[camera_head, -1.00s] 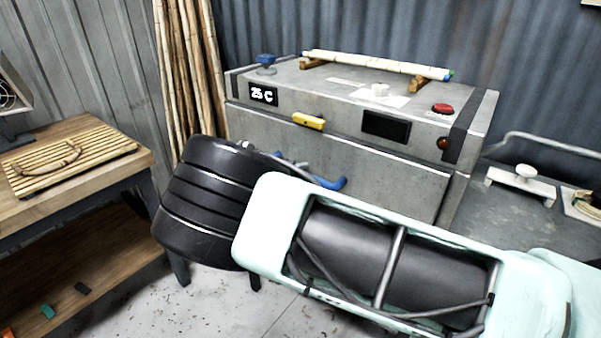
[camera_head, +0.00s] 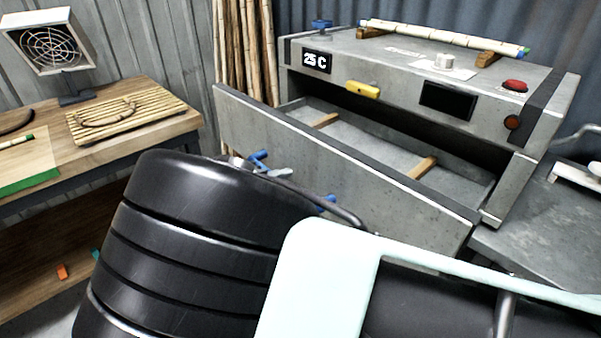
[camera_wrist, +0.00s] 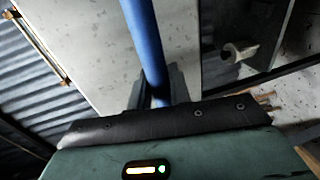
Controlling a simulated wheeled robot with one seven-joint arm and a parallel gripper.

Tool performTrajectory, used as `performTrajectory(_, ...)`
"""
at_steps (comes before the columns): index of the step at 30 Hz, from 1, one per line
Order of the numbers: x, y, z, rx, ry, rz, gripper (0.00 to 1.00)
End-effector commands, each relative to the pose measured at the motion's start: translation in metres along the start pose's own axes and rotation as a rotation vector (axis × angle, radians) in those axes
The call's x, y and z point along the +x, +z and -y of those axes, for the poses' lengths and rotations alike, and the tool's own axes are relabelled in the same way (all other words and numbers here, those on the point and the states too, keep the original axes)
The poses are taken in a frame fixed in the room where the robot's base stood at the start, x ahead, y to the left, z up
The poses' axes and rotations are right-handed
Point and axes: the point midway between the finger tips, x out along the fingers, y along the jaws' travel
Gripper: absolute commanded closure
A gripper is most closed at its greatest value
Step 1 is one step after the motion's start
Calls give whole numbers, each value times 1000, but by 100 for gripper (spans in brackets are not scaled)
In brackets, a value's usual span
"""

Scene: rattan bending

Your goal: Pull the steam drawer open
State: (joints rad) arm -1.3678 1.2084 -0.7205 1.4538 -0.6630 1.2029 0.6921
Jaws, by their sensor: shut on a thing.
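The steam drawer (camera_head: 375,182) stands well out from the grey steam box (camera_head: 400,80). Its inside shows, with two wooden crosspieces across it. The blue handle (camera_head: 258,158) is on the drawer's front face, and its middle is partly hidden by my gripper (camera_head: 278,173) and wrist. In the wrist view, the blue handle (camera_wrist: 143,40) runs down between the fingers of my gripper (camera_wrist: 158,88), which is shut on it.
A bamboo pole (camera_head: 440,37) lies on wooden rests on top of the box, near a red button (camera_head: 515,86). A wooden table (camera_head: 160,125) with a slatted mat and a fan stands at the left. Bamboo poles (camera_head: 245,50) lean on the wall. A metal table (camera_head: 545,220) is at the right.

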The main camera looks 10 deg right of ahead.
Motion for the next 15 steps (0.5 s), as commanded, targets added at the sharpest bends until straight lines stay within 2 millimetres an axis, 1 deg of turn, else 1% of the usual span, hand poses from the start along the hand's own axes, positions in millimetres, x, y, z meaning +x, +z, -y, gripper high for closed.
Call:
performTrajectory(1,-8,-1,3,0,-1,-3,100)
performTrajectory(6,-24,0,6,0,-2,-2,100)
performTrajectory(10,-30,0,7,0,-1,-1,100)
performTrajectory(15,-32,0,7,0,-1,0,100)
